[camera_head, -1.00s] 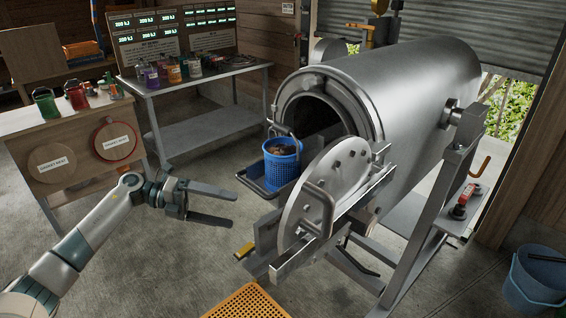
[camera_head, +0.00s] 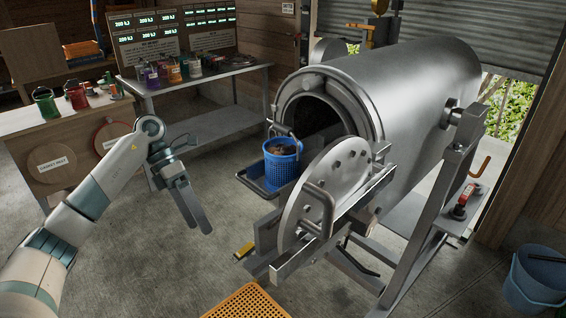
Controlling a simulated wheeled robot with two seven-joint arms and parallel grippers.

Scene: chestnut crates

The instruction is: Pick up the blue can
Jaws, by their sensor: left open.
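My left gripper (camera_head: 197,226) is open and empty, its fingers pointing down over the bare floor, left of the blue perforated basket. A row of small colored cans stands on the metal table at the back: a purple one (camera_head: 150,76), an orange one (camera_head: 173,73) and others beside them. One of these may be blue, but they are too small to tell surely. A green can (camera_head: 44,104) and a red can (camera_head: 76,96) stand on the wooden table at left. My gripper is apart from all of them. My right gripper is not in view.
A large steel drum (camera_head: 420,90) with an open round lid (camera_head: 318,195) fills the middle. The blue basket (camera_head: 282,162) with brown contents sits on its tray. A blue bucket (camera_head: 535,280) stands at lower right and an orange crate (camera_head: 245,302) at the bottom. Floor around my gripper is clear.

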